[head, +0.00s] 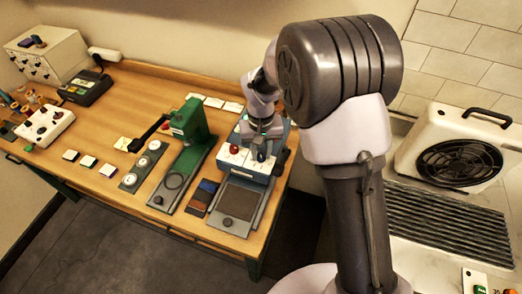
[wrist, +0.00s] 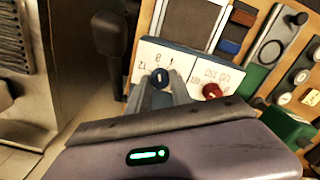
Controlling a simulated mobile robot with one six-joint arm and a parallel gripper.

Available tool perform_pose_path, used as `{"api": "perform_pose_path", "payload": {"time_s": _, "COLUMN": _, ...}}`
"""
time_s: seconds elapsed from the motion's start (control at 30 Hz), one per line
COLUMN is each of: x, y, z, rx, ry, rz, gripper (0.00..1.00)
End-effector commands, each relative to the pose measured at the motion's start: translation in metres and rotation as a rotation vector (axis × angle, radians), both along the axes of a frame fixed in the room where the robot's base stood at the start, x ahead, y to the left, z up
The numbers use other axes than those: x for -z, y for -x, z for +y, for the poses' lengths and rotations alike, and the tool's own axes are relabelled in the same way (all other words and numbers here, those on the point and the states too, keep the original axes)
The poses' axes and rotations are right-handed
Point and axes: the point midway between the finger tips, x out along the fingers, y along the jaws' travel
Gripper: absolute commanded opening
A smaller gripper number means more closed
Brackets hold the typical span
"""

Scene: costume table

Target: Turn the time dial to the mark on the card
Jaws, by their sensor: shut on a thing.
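The blue dial (wrist: 161,78) sits on a white panel (wrist: 150,58) marked with numerals, upside down in the wrist view, at the front of a blue press-like machine. It seems to be the time dial. My gripper (wrist: 161,86) is shut on this dial, one finger on each side. In the head view my gripper (head: 261,154) reaches down over the panel and hides much of the dial. A red dial (wrist: 212,91) stands beside it, apart from my fingers; it also shows in the head view (head: 234,149). I cannot tell which card carries the mark.
A green press (head: 192,125) with a black lever stands left of the machine. White cards (head: 214,102) lie behind it. Small swatches (head: 88,161), a grey strip of round dies (head: 148,162) and a white box (head: 46,125) are farther left.

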Motion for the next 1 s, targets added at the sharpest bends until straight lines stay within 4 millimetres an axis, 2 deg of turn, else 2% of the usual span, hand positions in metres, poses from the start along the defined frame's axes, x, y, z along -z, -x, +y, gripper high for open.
{"api": "perform_pose_path", "payload": {"time_s": 0.67, "x": -0.0003, "y": -0.0003, "z": 0.0000, "rx": -0.058, "ry": 0.000, "rz": -0.001, "gripper": 0.00}}
{"api": "perform_pose_path", "payload": {"time_s": 0.7, "x": -0.0003, "y": -0.0003, "z": 0.0000, "rx": -0.058, "ry": 0.000, "rz": -0.001, "gripper": 0.30}}
{"api": "perform_pose_path", "payload": {"time_s": 0.8, "x": -0.0003, "y": -0.0002, "z": 0.0000, "rx": -0.057, "ry": 0.000, "rz": -0.001, "gripper": 0.48}}
{"api": "perform_pose_path", "payload": {"time_s": 1.0, "x": -0.0001, "y": -0.0001, "z": 0.0000, "rx": -0.057, "ry": 0.000, "rz": 0.000, "gripper": 0.48}}
